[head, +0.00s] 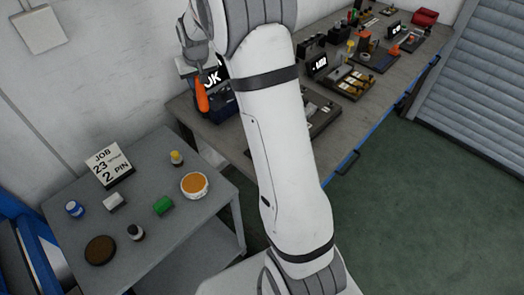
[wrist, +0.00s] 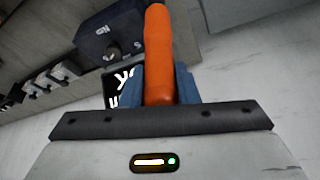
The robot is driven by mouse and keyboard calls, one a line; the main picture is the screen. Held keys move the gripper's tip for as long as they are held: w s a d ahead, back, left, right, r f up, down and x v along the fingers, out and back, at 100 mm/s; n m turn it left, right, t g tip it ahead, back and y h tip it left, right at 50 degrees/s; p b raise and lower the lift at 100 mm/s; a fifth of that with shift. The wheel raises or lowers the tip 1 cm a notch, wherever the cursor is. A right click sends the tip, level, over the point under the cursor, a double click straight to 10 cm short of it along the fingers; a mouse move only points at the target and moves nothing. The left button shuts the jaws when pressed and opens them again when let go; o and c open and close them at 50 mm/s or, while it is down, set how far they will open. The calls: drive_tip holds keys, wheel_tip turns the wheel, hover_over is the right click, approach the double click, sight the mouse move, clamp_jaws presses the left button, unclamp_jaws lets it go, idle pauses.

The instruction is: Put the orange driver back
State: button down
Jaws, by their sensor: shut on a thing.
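The orange driver (wrist: 157,55) is held in my gripper (wrist: 157,88), its orange handle between the two blue fingers in the wrist view. In the head view the orange driver (head: 202,97) hangs roughly upright, with the handle below my wrist. It is in front of a dark blue box with a screen reading "OK" (head: 213,77). Whether it touches that box cannot be told. The driver's shaft is not clear in either view. My arm covers part of the bench, and I cannot pick out a holder for the driver.
A long workbench (head: 232,140) carries several fixtures, small screens and a red box (head: 425,17). A lower grey side table (head: 140,195) holds a job card (head: 108,164), a tub with orange contents (head: 194,184), a green block (head: 163,205) and several small jars. Green floor is free at right.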

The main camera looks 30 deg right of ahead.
drive_tip(key=s+d+r+b, duration=0.2)
drive_tip(key=s+d+b, duration=0.3)
drive_tip(key=s, duration=0.4)
drive_tip(key=s+d+r+b, duration=0.2)
drive_tip(key=s+d, duration=0.5)
drive_tip(key=s, duration=0.1)
wheel_tip(320, 180, down, 10)
drive_tip(key=s, duration=0.1)
drive_tip(key=shift+d, duration=0.3)
drive_tip(key=shift+s, duration=0.1)
drive_tip(key=shift+f+b, duration=0.15)
drive_tip(key=shift+b, duration=0.2)
drive_tip(key=c, duration=1.1)
unclamp_jaws()
